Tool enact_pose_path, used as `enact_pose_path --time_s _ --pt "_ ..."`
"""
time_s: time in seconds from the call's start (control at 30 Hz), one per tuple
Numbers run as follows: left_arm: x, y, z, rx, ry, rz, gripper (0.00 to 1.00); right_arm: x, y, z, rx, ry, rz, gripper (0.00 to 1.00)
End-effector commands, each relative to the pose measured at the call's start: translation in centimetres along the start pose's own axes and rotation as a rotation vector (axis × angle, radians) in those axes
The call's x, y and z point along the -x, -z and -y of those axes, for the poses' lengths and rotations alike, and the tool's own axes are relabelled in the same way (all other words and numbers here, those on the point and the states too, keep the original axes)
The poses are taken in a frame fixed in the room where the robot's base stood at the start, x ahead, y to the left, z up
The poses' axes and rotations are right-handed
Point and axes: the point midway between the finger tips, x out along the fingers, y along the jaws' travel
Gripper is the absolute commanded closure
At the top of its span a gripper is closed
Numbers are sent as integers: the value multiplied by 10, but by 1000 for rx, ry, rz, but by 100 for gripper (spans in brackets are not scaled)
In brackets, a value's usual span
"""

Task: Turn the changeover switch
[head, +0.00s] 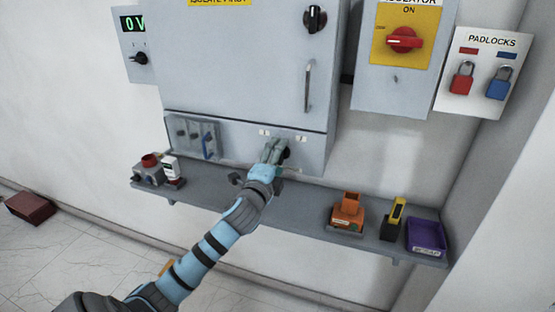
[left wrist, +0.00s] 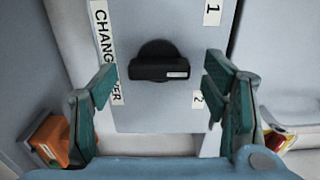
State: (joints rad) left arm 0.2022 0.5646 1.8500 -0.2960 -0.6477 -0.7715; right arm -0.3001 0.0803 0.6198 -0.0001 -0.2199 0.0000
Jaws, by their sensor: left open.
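The changeover switch (left wrist: 160,68) is a black rotary knob with a bar handle, on a grey panel in the left wrist view. The bar lies across the picture and has a white mark near its right end. A "CHANGEOVER" label (left wrist: 108,50) is on its left, with labels 1 (left wrist: 212,12) and 2 (left wrist: 197,99) on its right. My left gripper (left wrist: 160,88) is open, with one finger on each side of the bar and visible gaps to both. In the head view my left gripper (head: 275,150) is at the cabinet's lower panel and hides most of the switch.
A grey shelf (head: 300,198) runs below the cabinet (head: 245,70). It carries an orange device (head: 347,214), a yellow-and-black tool (head: 394,217) and a purple tray (head: 425,236). A red isolator (head: 403,39), padlocks (head: 462,78) and a door handle (head: 308,87) are higher up.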

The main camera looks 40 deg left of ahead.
Motion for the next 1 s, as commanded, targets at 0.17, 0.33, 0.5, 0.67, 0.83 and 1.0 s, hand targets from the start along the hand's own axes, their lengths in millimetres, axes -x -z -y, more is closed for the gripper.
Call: enact_pose_path --time_s 0.17,0.33,0.5,0.67,0.83,1.0 --pt "0 0 0 0 -1 0 32 0 0 0 0 0 0 44" --pt "0 0 0 0 -1 0 59 0 0 0 0 0 0 44" --pt "0 0 -1 0 -1 1 80 0 0 0 0 0 0 44" --pt "0 0 -1 9 -2 1 80 0 0 0 0 0 0 44" --pt "0 0 -1 55 -2 1 80 2 0 0 0 0 0 44" --pt "0 0 -1 148 -3 2 80 4 1 0 0 0 0 44"
